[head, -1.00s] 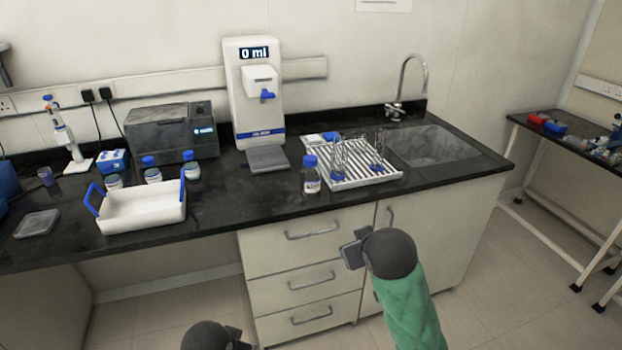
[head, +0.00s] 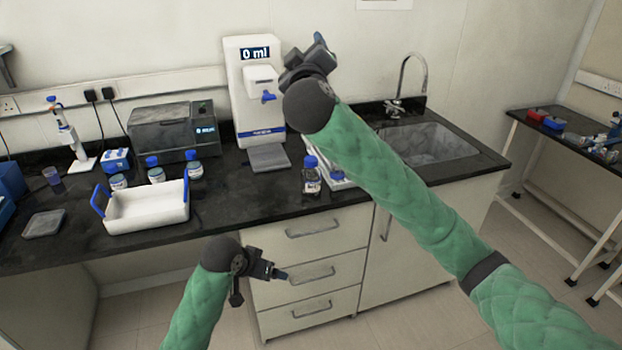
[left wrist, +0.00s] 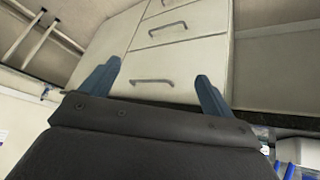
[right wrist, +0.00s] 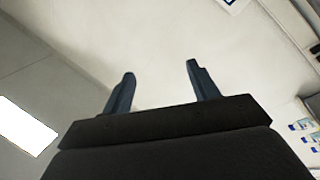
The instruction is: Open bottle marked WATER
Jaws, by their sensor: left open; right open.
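A clear bottle with a blue cap (head: 311,178) stands upright near the counter's front edge in the head view. Three similar blue-capped bottles stand behind the white tray: a left one (head: 118,182), a middle one (head: 155,172) and a right one (head: 194,169). Their labels are too small to read, so I cannot tell which is marked WATER. My right gripper (head: 310,57) is open and empty, raised in front of the wall; its spread fingers show in the right wrist view (right wrist: 160,75). My left gripper (head: 262,283) is open and empty before the drawers, low and below the counter top.
A white tray with blue handles (head: 145,212) sits on the black counter. A dispenser reading 0 ml (head: 253,95) stands behind the lone bottle. My right arm hides most of the drying rack (head: 340,184) beside that bottle. A sink (head: 425,146) lies at the right.

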